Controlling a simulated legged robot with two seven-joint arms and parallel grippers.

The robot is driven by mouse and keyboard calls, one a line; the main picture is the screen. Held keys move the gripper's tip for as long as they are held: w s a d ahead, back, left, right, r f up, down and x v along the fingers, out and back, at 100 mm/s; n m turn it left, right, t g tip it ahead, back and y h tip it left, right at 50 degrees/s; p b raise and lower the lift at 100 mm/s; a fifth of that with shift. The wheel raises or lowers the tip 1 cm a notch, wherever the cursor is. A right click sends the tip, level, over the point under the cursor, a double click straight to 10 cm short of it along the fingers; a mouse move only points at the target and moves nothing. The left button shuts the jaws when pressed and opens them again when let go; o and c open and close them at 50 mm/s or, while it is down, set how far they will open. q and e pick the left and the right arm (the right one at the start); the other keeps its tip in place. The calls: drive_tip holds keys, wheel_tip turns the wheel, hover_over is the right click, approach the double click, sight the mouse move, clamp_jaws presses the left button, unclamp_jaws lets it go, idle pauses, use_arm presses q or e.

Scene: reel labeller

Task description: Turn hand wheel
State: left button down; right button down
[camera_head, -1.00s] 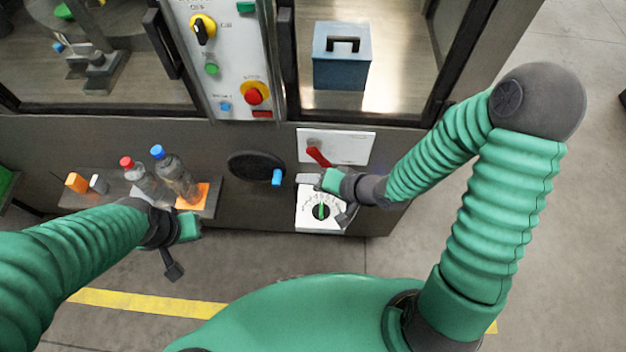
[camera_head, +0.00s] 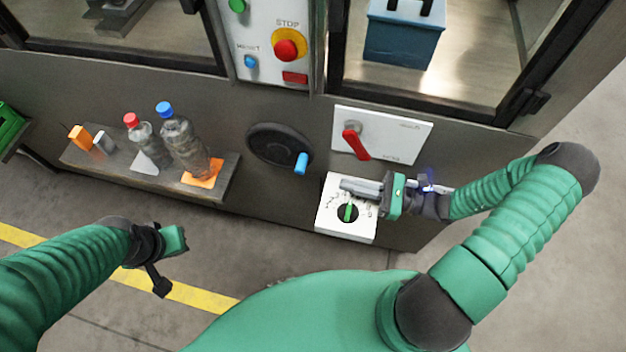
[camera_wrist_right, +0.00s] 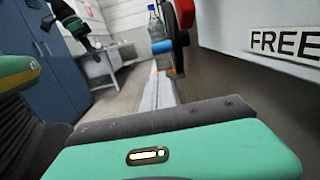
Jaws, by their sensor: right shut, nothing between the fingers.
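The hand wheel (camera_head: 265,146) is a black disc on the machine's grey front, with a blue handle (camera_head: 301,163) at its lower right. My right gripper (camera_head: 348,186) is shut and empty, in front of the top of the white dial plate, its fingers pointing left toward the wheel. It is apart from the blue handle. In the right wrist view the blue handle (camera_wrist_right: 162,47) and the dark wheel edge (camera_wrist_right: 180,50) show beyond my green gripper body. My left gripper (camera_head: 170,265) hangs over the floor at the left, away from the wheel; its finger opening is unclear.
A red lever (camera_head: 355,143) on a white plate (camera_head: 405,134) sits above my right gripper. The dial plate (camera_head: 333,222) has a green pointer. At left, a shelf (camera_head: 228,188) holds two bottles. Open floor (camera_head: 270,245) lies below the wheel.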

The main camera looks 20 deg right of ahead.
drive_tip(key=x, duration=0.9)
drive_tip(key=shift+a+b, duration=0.35)
drive_tip(key=shift+a, duration=0.05)
drive_tip(key=shift+w+r, duration=0.1)
drive_tip(key=shift+r, duration=0.05)
